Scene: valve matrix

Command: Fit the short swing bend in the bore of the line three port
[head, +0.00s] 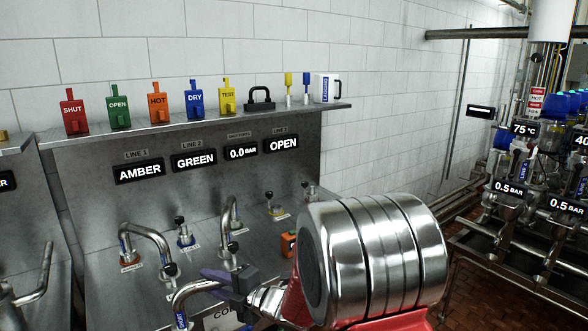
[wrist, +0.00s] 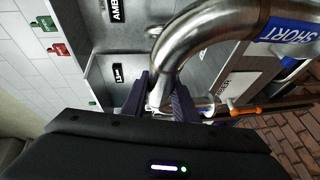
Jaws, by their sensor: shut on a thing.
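The short swing bend is a curved shiny steel pipe with a blue label reading SHORT, large in the wrist view (wrist: 205,32). It also shows in the head view (head: 190,288), in front of the steel bench. My gripper (head: 222,280) is shut on this bend; in the wrist view its two dark purple fingers (wrist: 160,92) flank a fitting on it. The bend is held in the air, apart from the ports as far as I can tell. A yellow-marked port fitting (head: 275,209) stands at the bench's right, below the LINE 3 sign (head: 280,145). I cannot tell whether it is the line three port.
Two bends are mounted on the bench, at left (head: 150,236) and middle (head: 230,212). A blue-marked fitting (head: 185,237) stands between them. An orange block (head: 288,243) sits at right. The shelf (head: 220,122) holds coloured tags, a padlock-like black item and a mug.

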